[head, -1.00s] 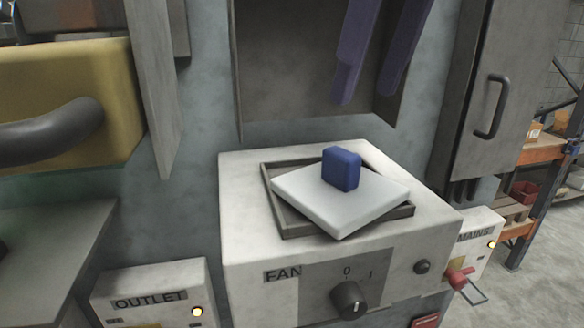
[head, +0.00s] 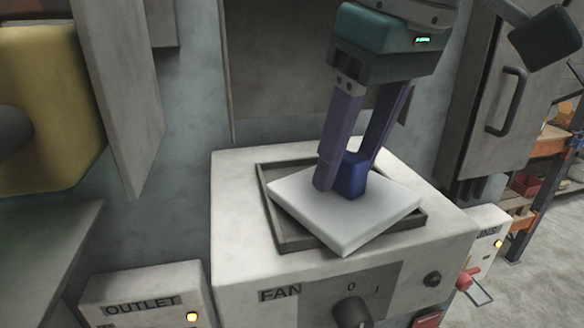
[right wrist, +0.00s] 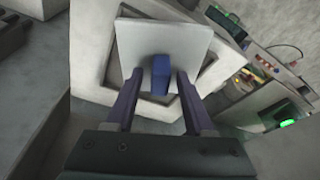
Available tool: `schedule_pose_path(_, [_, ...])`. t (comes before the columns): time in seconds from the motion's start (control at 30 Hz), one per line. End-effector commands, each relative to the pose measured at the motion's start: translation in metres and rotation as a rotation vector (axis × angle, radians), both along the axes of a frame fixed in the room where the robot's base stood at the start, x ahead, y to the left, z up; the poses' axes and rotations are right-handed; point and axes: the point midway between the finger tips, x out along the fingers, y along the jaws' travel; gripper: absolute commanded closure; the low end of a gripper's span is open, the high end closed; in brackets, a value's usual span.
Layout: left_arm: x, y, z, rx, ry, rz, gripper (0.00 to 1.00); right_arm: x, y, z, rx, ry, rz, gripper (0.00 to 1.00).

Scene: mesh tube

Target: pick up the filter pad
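The filter pad is a white square plate (head: 310,208) with a blue block-shaped handle (head: 352,180) on top. It lies askew across the dark rectangular frame (head: 273,226) on top of the fan box. The right wrist view also shows the pad (right wrist: 135,45) and its handle (right wrist: 161,76). My right gripper (head: 343,176) is open above the pad, with its purple fingers on either side of the handle. In the right wrist view (right wrist: 160,76) a gap shows between each finger and the handle. My left gripper is not in view.
The pale fan box (head: 233,235) has a black knob (head: 351,312) on its front. An outlet box (head: 142,296) stands at lower left and a mains box (head: 487,240) at right. A grey panel (head: 118,90) and a handled cabinet door (head: 490,70) flank the space.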

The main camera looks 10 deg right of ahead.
Motion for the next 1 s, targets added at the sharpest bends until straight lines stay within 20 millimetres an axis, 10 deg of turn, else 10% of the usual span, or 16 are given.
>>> schedule_pose_path(0.47, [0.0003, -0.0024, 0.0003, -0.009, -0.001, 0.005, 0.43, 0.0003, 0.0001, 0.0005, 0.0, -0.001, 0.001, 1.0])
schedule_pose_path(1.0, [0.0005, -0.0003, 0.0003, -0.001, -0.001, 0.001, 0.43, 0.0009, 0.0003, 0.0068, 0.0, -0.003, 0.001, 1.0])
